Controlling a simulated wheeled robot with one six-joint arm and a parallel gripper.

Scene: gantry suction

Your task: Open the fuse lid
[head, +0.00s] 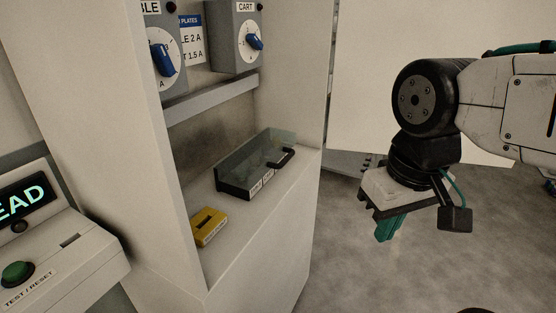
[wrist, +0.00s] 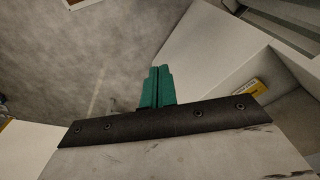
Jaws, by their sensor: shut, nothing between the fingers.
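In the head view, a box with a clear see-through lid (head: 262,149) and a black front with small labels sits on the cabinet shelf. The lid looks closed, and a black handle (head: 284,158) is at its right end. My gripper (head: 389,228) hangs to the right of the cabinet over open floor, pointing down, well apart from the lid. Its green fingers are together with nothing between them, as the wrist view also shows (wrist: 158,84). The lid does not show clearly in the wrist view.
A yellow block (head: 208,227) lies on the shelf left of the box; a yellow thing also shows in the wrist view (wrist: 247,88). Blue rotary knobs (head: 162,58) are on the cabinet's back. A tester with a green button (head: 17,274) stands at left. The floor below my gripper is clear.

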